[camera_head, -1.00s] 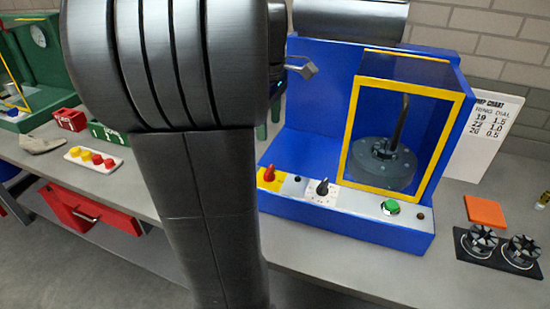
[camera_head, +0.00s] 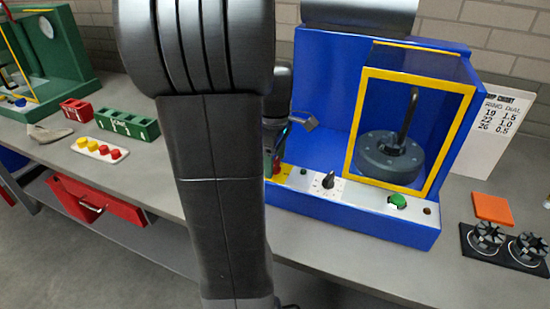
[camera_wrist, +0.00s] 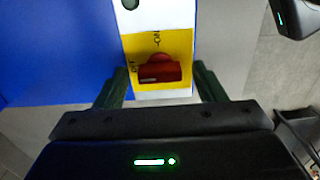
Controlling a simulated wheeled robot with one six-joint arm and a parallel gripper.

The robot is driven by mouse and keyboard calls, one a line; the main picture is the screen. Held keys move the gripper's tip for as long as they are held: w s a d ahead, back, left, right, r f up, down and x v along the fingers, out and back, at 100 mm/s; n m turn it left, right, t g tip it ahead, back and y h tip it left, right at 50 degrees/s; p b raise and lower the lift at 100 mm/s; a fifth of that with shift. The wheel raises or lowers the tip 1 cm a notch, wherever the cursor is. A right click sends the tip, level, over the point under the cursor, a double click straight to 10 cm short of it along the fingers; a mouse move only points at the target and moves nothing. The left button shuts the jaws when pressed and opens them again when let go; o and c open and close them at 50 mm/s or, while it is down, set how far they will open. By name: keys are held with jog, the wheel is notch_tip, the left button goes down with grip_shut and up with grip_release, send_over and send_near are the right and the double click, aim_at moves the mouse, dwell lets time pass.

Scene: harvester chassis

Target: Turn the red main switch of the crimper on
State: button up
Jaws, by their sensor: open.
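The crimper (camera_head: 325,85) is a blue machine on the bench, with a white control strip along its front. Its red main switch (camera_wrist: 160,68) sits on a yellow plate (camera_wrist: 180,42) marked ON and OFF. In the wrist view the switch's handle lies crosswise, with its left end near the OFF mark. My gripper (camera_wrist: 158,76) is open, with one green finger on each side of the switch and a gap to it on both sides. In the head view my arm hides most of the switch (camera_head: 276,169) and of the gripper.
Right of the switch, the strip has a black dial (camera_head: 328,181) and a green button (camera_head: 397,201). A yellow-framed guard (camera_head: 412,78) stands behind them. An orange block (camera_head: 492,208) and black ring dies (camera_head: 487,237) lie at the right. Bins and a red drawer (camera_head: 98,200) are at the left.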

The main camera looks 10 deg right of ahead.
jog(key=c, duration=1)
jog(key=m+p, duration=0.1)
jog(key=m, duration=0.3)
jog(key=shift+r+m+p, duration=0.1)
jog(key=shift+m+p, duration=0.2)
jog(key=m+p, duration=0.1)
jog(key=m, duration=0.3)
jog(key=shift+m, duration=0.3)
jog(key=m, duration=0.4)
jog(key=shift+m+p, duration=0.3)
jog(key=shift+p, duration=0.1)
jog(key=shift+m+p, duration=0.3)
jog(key=shift+m, duration=1.8)
